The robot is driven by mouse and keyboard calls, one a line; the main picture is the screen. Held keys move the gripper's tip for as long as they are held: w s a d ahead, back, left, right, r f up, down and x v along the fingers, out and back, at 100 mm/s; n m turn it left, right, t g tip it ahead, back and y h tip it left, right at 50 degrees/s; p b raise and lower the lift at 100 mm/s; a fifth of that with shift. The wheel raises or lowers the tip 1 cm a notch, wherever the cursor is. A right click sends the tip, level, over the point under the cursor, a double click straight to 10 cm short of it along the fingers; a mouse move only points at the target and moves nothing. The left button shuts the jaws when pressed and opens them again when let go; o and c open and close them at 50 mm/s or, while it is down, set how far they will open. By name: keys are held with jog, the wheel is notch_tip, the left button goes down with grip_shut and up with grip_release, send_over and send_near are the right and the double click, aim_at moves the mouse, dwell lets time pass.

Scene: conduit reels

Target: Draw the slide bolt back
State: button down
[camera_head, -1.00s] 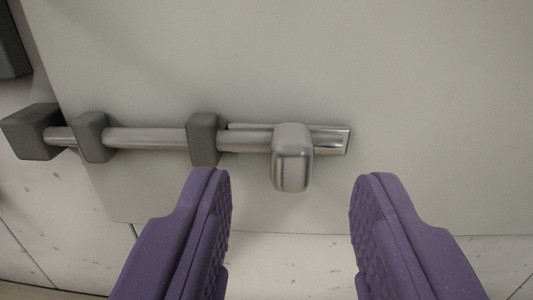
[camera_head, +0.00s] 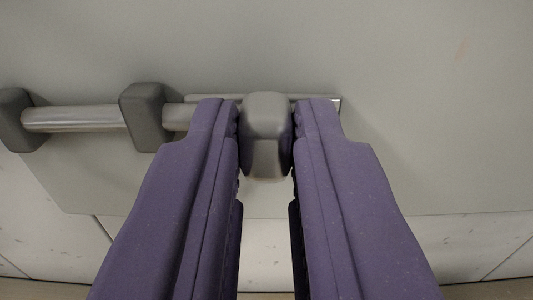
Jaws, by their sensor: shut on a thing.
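The slide bolt is a silver rod (camera_head: 75,119) lying level across a pale grey panel. It runs through dark grey guide blocks, one at the middle left (camera_head: 144,117) and one at the left edge (camera_head: 15,120). The bolt's knob (camera_head: 265,137), a rounded metal block, stands out near the rod's right end. My gripper (camera_head: 266,145) has its purple fingers on the left and right sides of the knob and is shut on it. The fingers hide part of the rod beside the knob.
The pale grey panel (camera_head: 420,100) is flat and clear above and right of the bolt. Below its lower edge is a speckled whitish surface (camera_head: 470,245) with dark seams. A brownish strip (camera_head: 480,290) runs along the bottom.

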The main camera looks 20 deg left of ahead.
jog(key=d+b, duration=0.1)
jog(key=w+d+b, duration=0.1)
jog(key=d, duration=0.1)
jog(key=c, duration=1)
grip_release()
jog(key=shift+d, duration=0.1)
jog(key=shift+c, duration=0.2)
jog(key=p, duration=0.3)
send_near(348, 104)
jog(key=shift+v, duration=1.15)
